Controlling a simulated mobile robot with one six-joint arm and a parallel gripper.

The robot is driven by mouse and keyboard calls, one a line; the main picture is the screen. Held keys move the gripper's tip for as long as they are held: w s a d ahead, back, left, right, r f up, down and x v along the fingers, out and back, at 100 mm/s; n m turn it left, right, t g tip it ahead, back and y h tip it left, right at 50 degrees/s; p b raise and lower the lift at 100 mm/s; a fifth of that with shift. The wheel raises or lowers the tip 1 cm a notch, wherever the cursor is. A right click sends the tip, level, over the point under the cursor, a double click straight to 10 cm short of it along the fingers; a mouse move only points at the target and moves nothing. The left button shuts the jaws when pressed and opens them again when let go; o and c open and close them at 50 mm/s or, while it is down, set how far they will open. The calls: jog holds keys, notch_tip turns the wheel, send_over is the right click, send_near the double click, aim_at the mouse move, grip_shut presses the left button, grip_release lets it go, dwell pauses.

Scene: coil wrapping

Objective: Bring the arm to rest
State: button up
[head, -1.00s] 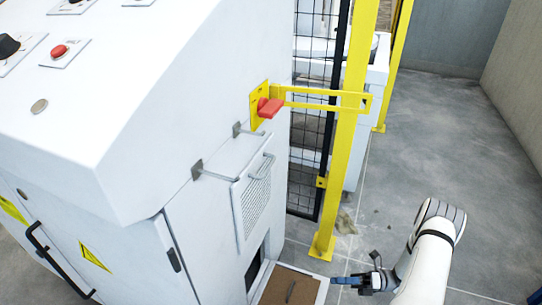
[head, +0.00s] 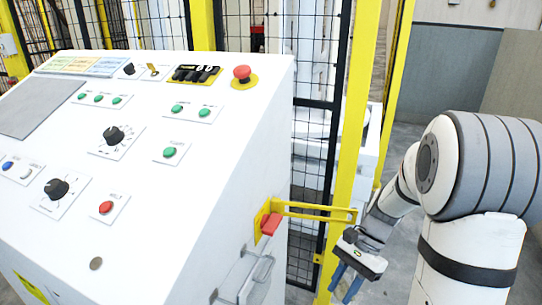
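My arm (head: 465,250) stands at the right of the head view, bent over at a large grey and white joint. My gripper (head: 344,287) hangs from it, pointing down, beside the yellow post and to the right of the machine cabinet. Its two blue fingers show a gap between them, with nothing seen held there. The fingertips are near the bottom edge of the picture.
The white machine cabinet (head: 190,235) fills the left, with buttons, knobs and a red emergency stop (head: 242,73) on its sloped panel. Black mesh fencing (head: 312,150) stands behind.

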jog(key=s+r+n+t+h+p, duration=0.2)
jog(key=s+r+n+t+p, duration=0.1)
jog(key=r, duration=0.8)
jog(key=s+a+r+n+t+h+p, duration=0.1)
jog(key=s+r+n+t+h+p, duration=0.2)
jog(key=r+n+p, duration=0.4)
notch_tip(320, 180, up, 4)
jog(key=s+t+p, duration=0.1)
jog(key=s, duration=0.1)
jog(key=shift+s+a+r, duration=0.15)
jog(key=shift+s+r, duration=0.05)
jog(key=shift+s, duration=0.15)
jog(key=shift+s, duration=0.1)
